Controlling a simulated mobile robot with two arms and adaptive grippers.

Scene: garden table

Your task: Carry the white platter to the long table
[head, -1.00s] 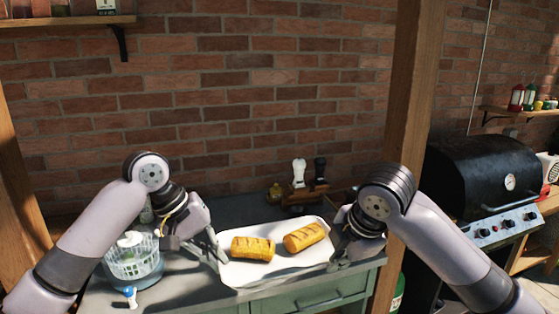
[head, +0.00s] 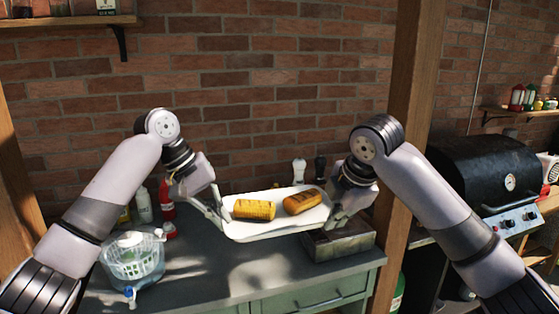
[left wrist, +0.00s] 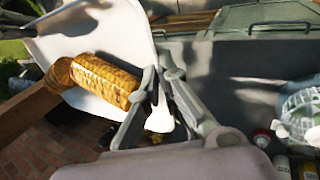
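The white platter (head: 262,228) is in the air above the grey counter, close to level, with two yellow, grill-marked pieces, like corn cobs, on it: one left (head: 254,209), one right (head: 303,201). My left gripper (head: 218,212) is shut on the platter's left rim. In the left wrist view, the platter (left wrist: 105,35) meets the fingers of my left gripper (left wrist: 158,88), and a cob (left wrist: 105,80) lies near them. My right gripper (head: 338,218) is at the platter's right rim and appears closed on it; its fingertips are partly hidden. I cannot identify a long table in view.
The grey counter (head: 215,270) below holds a salad spinner (head: 134,257) at left, bottles (head: 167,198) behind it, and a metal box (head: 338,243) under the platter's right side. A wooden post (head: 408,120) and a black grill (head: 485,180) stand to the right. A brick wall is behind.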

